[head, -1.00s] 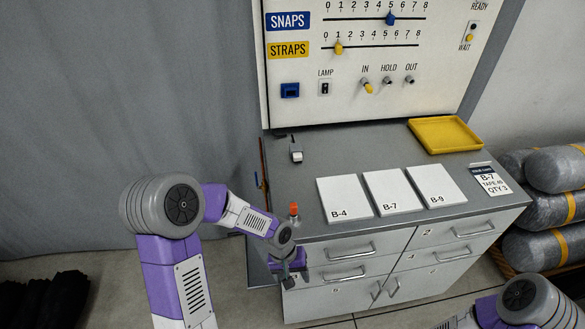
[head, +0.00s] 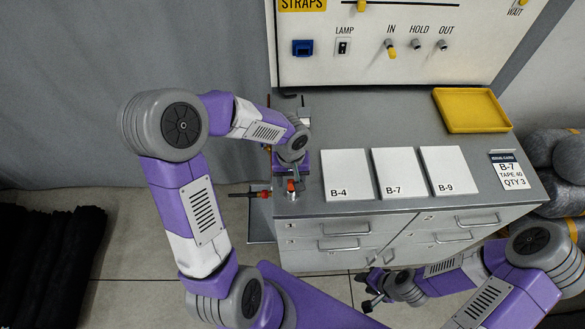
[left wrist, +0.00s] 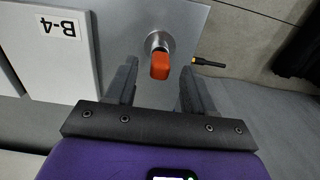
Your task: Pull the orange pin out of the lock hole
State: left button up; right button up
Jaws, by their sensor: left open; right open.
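The orange pin (head: 291,186) stands at the front left corner of the grey cabinet top. In the left wrist view the orange pin (left wrist: 160,66) sits in a round silver socket (left wrist: 158,40), which I take as the lock hole. My left gripper (head: 290,181) is open above that corner. In the left wrist view its two fingers (left wrist: 158,82) lie on either side of the pin, with gaps visible on both sides. I cannot tell how deep the pin sits between them. My right gripper (head: 372,289) is open and empty, low in front of the cabinet drawers.
A dark rod with a red part (head: 264,194) juts left from the cabinet corner, close to my left gripper. White pads, B-4 (head: 347,174), B-7 (head: 399,172) and B-9 (head: 449,170), lie to the right. A yellow tray (head: 471,110) lies behind them. The control panel (head: 400,70) rises at the back.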

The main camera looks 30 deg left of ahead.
pick_arm(q)
jog(key=shift+f, duration=0.75)
jog(key=shift+s+f, duration=0.15)
jog(key=shift+f, duration=0.4)
grip_shut()
jog(key=shift+r, duration=0.15)
jog(key=shift+r+p, duration=1.75)
jog(key=shift+r, duration=1.1)
